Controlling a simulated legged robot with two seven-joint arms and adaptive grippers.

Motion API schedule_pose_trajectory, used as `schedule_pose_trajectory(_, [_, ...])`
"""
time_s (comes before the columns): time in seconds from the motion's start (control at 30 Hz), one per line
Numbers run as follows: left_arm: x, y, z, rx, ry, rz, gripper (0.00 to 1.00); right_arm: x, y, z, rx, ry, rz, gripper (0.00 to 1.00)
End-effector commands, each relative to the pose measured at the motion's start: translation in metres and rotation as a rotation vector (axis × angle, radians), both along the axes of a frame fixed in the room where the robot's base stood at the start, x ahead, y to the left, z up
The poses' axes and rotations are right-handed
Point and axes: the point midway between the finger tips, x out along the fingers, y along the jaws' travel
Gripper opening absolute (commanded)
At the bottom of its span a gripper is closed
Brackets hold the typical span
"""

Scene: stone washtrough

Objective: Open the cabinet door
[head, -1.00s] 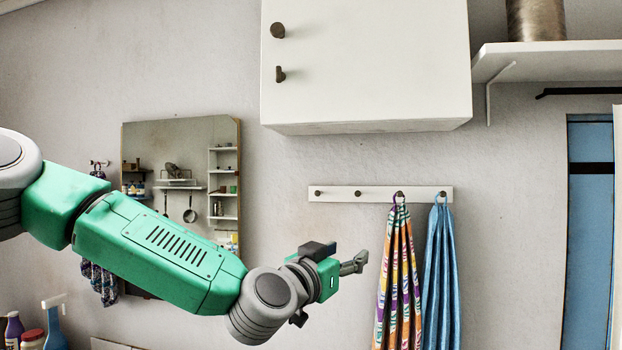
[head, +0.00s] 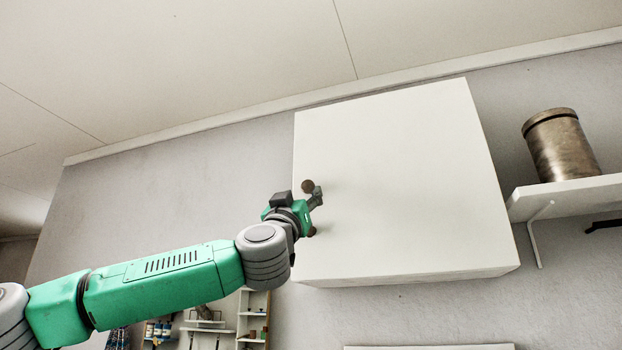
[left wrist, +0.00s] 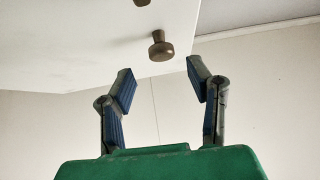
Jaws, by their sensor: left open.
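The white wall cabinet (head: 400,180) hangs high on the wall with its door shut. It has two dark round knobs near the left edge of its front. The upper knob (head: 307,186) shows just above my left gripper (head: 316,195), and the lower one is mostly hidden behind the gripper. In the left wrist view, one bronze knob (left wrist: 161,46) stands beyond and between the open fingertips of my left gripper (left wrist: 158,82). The fingers are apart and empty, and the knob is not between the pads. My right gripper is not in view.
A shelf (head: 570,196) with a metal canister (head: 560,145) is to the right of the cabinet. The ceiling is above. Small shelves (head: 253,318) show low in the picture below my left arm. The wall left of the cabinet is clear.

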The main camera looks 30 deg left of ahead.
Motion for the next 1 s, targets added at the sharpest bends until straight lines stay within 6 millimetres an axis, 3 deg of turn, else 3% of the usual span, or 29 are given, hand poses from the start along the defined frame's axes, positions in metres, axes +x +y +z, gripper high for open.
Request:
schedule_pose_trajectory(0.1, [0.018,0.004,0.02,-0.001,0.002,0.001,0.46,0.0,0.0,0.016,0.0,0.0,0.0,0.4])
schedule_pose_trajectory(0.3, [0.036,0.008,0.039,0.001,0.0,-0.001,0.46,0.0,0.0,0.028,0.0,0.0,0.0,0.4])
schedule_pose_trajectory(0.73, [0.043,0.008,0.044,0.002,0.0,-0.001,0.46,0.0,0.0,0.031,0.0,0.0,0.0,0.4])
schedule_pose_trajectory(0.77, [0.043,0.008,0.044,0.001,0.0,-0.001,0.39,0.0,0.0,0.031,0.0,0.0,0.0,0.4])
schedule_pose_trajectory(0.87, [0.043,0.009,0.044,0.001,0.0,-0.001,0.04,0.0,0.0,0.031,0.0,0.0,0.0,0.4])
schedule_pose_trajectory(1.0, [0.043,0.01,0.044,0.001,0.0,-0.001,0.0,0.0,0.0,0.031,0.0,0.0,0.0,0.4])
